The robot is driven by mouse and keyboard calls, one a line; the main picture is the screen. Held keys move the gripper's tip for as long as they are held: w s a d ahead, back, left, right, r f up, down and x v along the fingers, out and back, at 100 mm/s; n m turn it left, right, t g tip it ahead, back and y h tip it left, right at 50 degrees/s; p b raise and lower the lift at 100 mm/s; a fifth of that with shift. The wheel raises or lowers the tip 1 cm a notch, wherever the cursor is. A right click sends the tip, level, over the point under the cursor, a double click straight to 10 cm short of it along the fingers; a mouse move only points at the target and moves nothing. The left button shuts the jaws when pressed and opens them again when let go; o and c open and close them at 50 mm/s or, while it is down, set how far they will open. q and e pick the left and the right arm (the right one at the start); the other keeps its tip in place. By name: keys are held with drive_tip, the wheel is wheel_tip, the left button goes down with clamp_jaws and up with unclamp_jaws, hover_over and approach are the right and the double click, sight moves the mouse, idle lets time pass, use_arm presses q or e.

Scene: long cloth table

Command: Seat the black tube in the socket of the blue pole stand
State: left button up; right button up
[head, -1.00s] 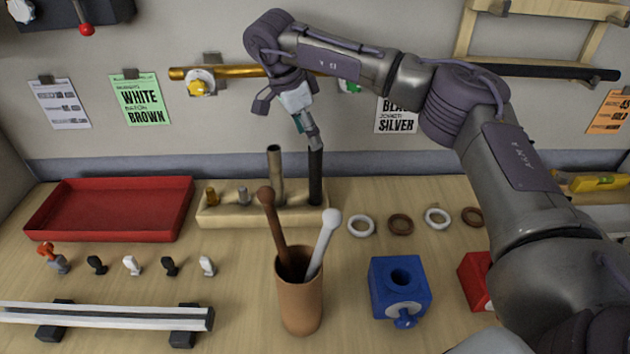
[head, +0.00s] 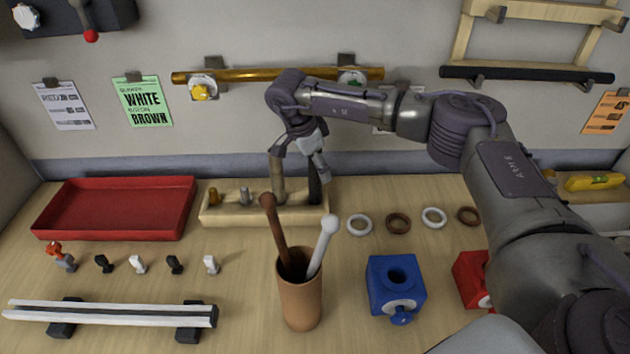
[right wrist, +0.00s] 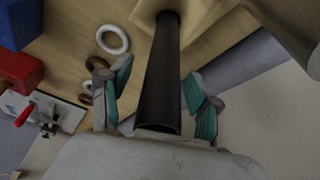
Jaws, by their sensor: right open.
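The black tube (head: 314,187) stands upright at the right end of a light wooden holder (head: 232,216). My right gripper (head: 301,166) has come down over its upper part. In the right wrist view the tube (right wrist: 163,80) runs between the two teal-padded fingers of the right gripper (right wrist: 160,88), which are open with gaps on both sides. The blue pole stand (head: 382,285) sits on the table in front and to the right, its round socket facing up, empty. A corner of it shows in the right wrist view (right wrist: 20,22). My left gripper is out of view.
A tan cup (head: 300,305) with a brown and a white stick stands in front of the holder. A red tray (head: 115,208) lies left. Several rings lie right of the holder, near a red stand (head: 470,278). A thicker tube (head: 278,180) stands beside the black one.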

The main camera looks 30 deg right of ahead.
clamp_jaws()
drive_tip(key=shift+r, duration=0.15)
